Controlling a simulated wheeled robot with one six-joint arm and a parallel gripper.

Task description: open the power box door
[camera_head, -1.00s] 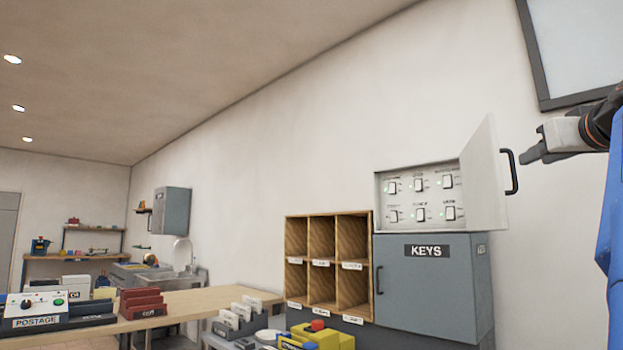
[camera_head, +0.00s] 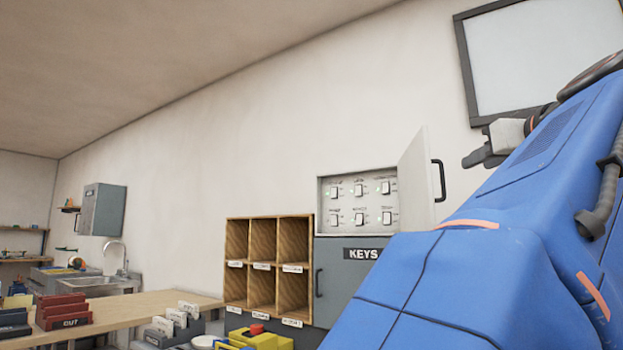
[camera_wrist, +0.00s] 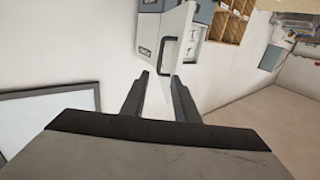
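The power box (camera_head: 357,200) is on the wall above the grey KEYS cabinet, with several switches showing inside. Its white door (camera_head: 416,180) stands swung out to the right, with a black handle (camera_head: 439,180) on its outer face. My gripper (camera_head: 474,160) is to the right of the handle and apart from it. In the wrist view my gripper (camera_wrist: 158,78) has its two fingers spread with nothing between them. The door (camera_wrist: 160,45) and its handle (camera_wrist: 168,52) show just beyond the fingertips there.
The KEYS cabinet (camera_head: 338,270) is below the power box, partly hidden by my blue arm. A wooden pigeonhole shelf (camera_head: 268,265) stands to its left. A framed board (camera_head: 540,55) hangs at upper right.

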